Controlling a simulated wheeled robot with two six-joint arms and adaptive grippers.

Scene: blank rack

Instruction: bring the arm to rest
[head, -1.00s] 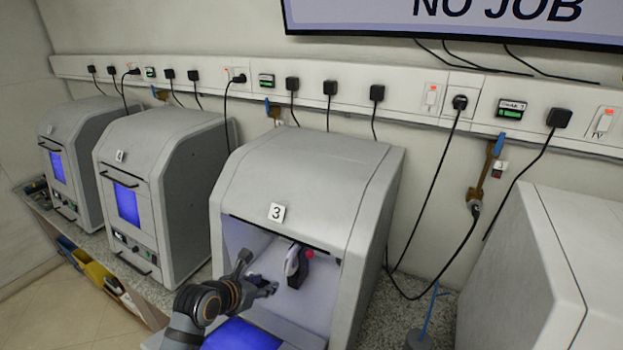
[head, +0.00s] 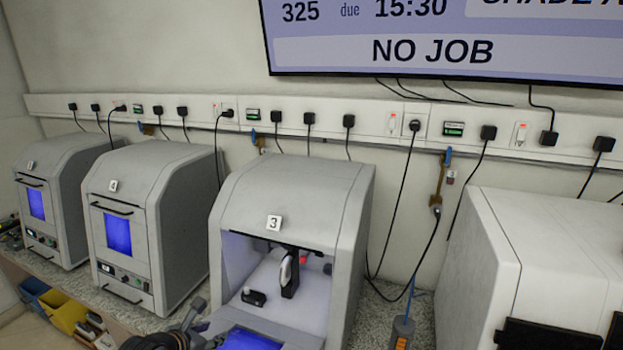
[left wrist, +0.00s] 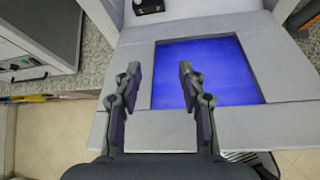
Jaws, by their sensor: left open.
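My left gripper (head: 205,335) is low at the bottom edge of the head view, in front of the open machine marked 3 (head: 340,200). In the left wrist view the left gripper (left wrist: 158,72) is open, with nothing between its fingers. Its fingers show over the machine's lowered door, whose blue window (left wrist: 222,72) lies to their right and partly behind them. My right gripper is not in view.
Inside machine 3 are a small black block (head: 253,297) and a dark upright part with a white disc (head: 286,270). Machine 4 (head: 180,190) stands to the left, and a grey machine (head: 490,260) to the right. A yellow bin (head: 65,312) sits below the bench.

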